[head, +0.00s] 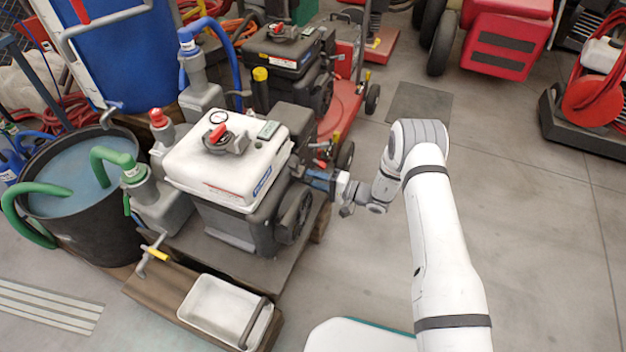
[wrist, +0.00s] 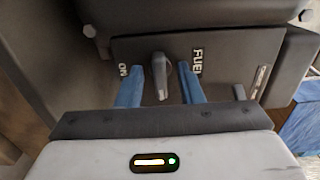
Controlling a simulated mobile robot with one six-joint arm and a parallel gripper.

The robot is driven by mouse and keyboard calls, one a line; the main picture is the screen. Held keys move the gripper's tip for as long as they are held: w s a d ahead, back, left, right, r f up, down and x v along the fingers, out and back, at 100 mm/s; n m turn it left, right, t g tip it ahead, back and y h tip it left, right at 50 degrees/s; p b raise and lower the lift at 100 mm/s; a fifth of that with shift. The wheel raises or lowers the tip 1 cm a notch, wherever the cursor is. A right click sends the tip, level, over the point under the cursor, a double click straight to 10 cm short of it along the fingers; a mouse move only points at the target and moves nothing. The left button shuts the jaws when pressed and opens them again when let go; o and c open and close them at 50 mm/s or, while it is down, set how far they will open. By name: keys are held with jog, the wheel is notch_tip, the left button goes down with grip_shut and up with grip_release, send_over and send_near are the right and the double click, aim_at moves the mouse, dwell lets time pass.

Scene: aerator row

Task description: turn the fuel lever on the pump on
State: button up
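The pump (head: 232,165) has a white top and a dark body and stands on a low platform. In the wrist view, the grey fuel lever (wrist: 159,76) sits on a dark panel (wrist: 222,52), between an ON label (wrist: 124,70) on the left and a FUEL label (wrist: 197,62) on the right. The lever points toward the bottom of the picture. My gripper (wrist: 159,90) has its two blue fingers apart, one on each side of the lever, with gaps showing. In the head view my gripper (head: 320,180) is at the pump's right side; the lever cannot be made out there.
A second engine pump (head: 285,55) and a red machine (head: 342,100) stand behind. A black tub of water (head: 85,235) with green hoses is at left. A white tray (head: 222,308) lies in front. The floor (head: 540,220) to the right is clear.

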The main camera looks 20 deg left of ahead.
jog(key=shift+c, duration=0.4)
jog(key=c, duration=0.6)
jog(key=shift+a, duration=0.2)
jog(key=shift+c, duration=0.2)
jog(key=shift+d, duration=0.2)
jog(key=shift+d+f+m, duration=0.1)
jog(key=shift+m, duration=0.6)
jog(key=m+b, duration=0.1)
jog(key=m, duration=1)
jog(key=shift+m, duration=0.3)
jog(key=m, duration=0.5)
jog(key=shift+d, duration=0.1)
